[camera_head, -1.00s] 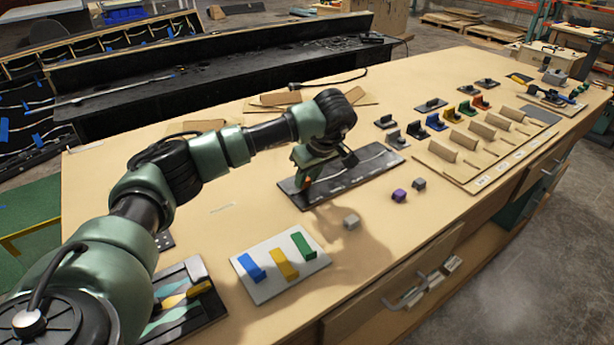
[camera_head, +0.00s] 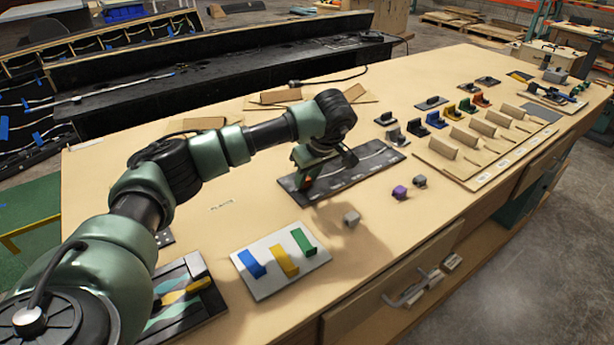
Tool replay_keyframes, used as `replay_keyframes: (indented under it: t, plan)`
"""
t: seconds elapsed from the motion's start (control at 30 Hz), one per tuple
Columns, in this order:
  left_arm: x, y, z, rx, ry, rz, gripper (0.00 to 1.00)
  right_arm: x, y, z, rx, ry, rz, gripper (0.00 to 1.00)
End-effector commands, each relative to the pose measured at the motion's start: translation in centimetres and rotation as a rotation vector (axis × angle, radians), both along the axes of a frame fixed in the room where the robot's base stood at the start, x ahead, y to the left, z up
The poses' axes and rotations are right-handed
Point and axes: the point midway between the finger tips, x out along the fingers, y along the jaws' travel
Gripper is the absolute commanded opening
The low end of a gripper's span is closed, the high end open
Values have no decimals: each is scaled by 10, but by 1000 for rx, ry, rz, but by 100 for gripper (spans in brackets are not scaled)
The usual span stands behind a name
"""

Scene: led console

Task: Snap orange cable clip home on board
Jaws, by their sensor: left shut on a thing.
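The dark board (camera_head: 350,172) with a light cable strip along it lies in the middle of the bench. My left gripper (camera_head: 306,179) points down over the board's left end, shut on the small orange cable clip (camera_head: 304,184). The clip is low at the board surface and mostly hidden by the fingers. I cannot tell whether it is seated or just touching. My right gripper is not in view.
A white plate (camera_head: 262,288) with blue, yellow and green pieces lies in front. Several coloured clips and a slotted wooden rack (camera_head: 446,172) stand to the right.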

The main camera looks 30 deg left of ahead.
Motion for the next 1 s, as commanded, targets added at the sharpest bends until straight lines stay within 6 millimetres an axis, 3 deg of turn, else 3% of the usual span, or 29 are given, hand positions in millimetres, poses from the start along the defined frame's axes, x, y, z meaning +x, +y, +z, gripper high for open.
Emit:
replay_keyframes:
  t: [0.3, 0.33, 0.4, 0.43, 0.83, 1.0]
  plan:
    - [-2, -1, -4, -1, 8, -1, 0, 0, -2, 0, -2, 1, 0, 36]
    - [-2, -1, -4, -1, 9, -1, 29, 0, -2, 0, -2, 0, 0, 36]
    - [-2, -1, -4, -1, 9, -1, 48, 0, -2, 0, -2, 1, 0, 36]
    - [-2, -1, -4, -1, 8, -1, 51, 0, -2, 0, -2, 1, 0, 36]
    - [-1, -1, 0, 0, 4, -1, 51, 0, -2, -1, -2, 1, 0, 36]
    - [-3, -9, 19, 0, 0, -3, 51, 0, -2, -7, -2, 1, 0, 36]
